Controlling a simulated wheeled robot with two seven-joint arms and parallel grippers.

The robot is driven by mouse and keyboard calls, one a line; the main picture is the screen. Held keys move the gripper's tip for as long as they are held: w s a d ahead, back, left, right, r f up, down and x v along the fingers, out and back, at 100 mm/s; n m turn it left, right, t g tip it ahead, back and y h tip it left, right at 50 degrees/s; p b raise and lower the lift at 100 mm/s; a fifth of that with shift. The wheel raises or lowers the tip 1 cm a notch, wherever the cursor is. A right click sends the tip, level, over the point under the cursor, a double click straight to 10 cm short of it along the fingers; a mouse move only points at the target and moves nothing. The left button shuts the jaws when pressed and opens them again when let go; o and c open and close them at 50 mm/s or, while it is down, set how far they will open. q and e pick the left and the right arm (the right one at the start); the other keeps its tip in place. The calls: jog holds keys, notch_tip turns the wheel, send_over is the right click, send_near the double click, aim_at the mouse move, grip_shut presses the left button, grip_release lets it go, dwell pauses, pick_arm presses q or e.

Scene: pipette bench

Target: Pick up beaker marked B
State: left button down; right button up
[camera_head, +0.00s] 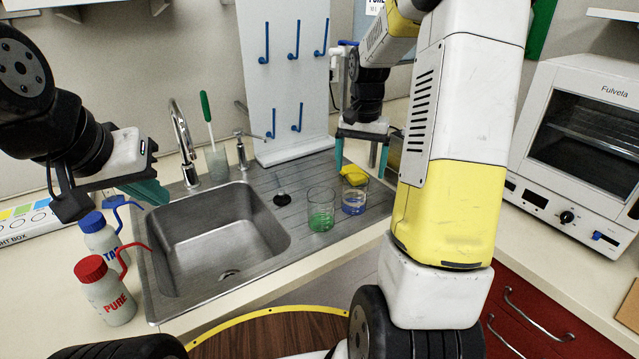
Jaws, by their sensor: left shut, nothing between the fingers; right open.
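Two clear glass beakers stand upright on the ribbed drainboard right of the sink. One beaker (320,212) holds green liquid; the other beaker (354,198), to its right, holds blue liquid. I cannot read a letter on either one. My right gripper (360,170) is open, its teal fingers pointing down and spread, just above and behind the blue-liquid beaker, near a yellow sponge (354,177). Nothing is between its fingers that I can make out. My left gripper (152,192) is shut and empty, over the left rim of the sink.
The steel sink (195,230) lies left of the beakers, with a faucet (184,145) behind it. A blue-capped bottle (100,236) and a red-capped bottle (107,292) stand on its left. A white peg board (285,70) rises behind; a white oven (585,150) stands right.

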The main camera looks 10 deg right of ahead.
aim_at(355, 191)
jog(key=f, duration=0.4)
jog(key=a+f, duration=0.1)
jog(key=f, duration=0.2)
jog(key=shift+s+f, duration=0.1)
jog(key=shift+f, duration=0.55)
jog(key=shift+r, duration=0.1)
jog(key=c, duration=1.5)
